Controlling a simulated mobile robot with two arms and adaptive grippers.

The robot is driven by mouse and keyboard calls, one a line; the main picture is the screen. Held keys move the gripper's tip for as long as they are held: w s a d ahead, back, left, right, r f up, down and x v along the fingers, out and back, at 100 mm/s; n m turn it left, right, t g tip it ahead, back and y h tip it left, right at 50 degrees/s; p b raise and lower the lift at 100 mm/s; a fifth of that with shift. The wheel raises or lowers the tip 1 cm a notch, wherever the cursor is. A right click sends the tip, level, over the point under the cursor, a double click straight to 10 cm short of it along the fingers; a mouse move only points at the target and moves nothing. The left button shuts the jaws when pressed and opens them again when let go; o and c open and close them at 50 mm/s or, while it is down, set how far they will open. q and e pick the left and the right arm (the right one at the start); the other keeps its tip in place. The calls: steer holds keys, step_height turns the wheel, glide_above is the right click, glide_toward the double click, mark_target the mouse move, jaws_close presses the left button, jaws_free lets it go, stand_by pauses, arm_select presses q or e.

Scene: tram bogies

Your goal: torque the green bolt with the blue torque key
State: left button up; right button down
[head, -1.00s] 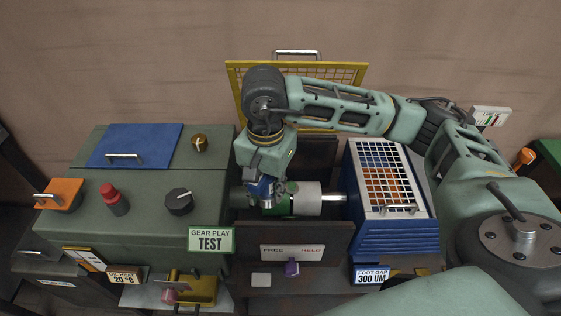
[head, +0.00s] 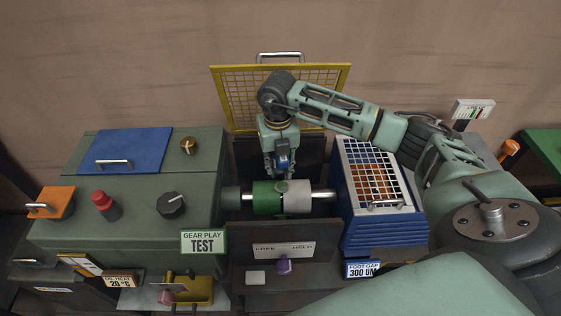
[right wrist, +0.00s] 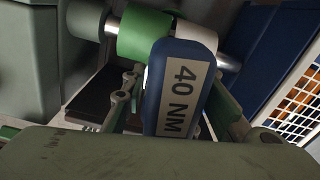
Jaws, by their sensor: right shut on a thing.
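Below the gripper is a shaft coupling with a green sleeve (head: 266,200) and a white sleeve (head: 297,202). A small green round piece (head: 282,187) sits on top where the sleeves meet; it may be the green bolt. I cannot tell whether the key's tip touches it. The green sleeve also shows behind the key in the right wrist view (right wrist: 145,35). My left gripper is out of view.
A yellow mesh guard (head: 232,98) stands raised behind the coupling. A green cabinet with knobs (head: 130,205) is at left. A blue box with a white grille (head: 382,235) is close at right. A FREE/HELD panel (head: 285,250) is in front.

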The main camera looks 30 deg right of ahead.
mark_target(280, 182)
steer(key=shift+w+d+f+m, duration=0.15)
steer(key=shift+d+f+m, duration=0.15)
steer(key=shift+m, duration=0.6)
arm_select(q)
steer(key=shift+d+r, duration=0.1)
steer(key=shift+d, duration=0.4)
arm_select(e)
steer(key=shift+d, duration=0.2)
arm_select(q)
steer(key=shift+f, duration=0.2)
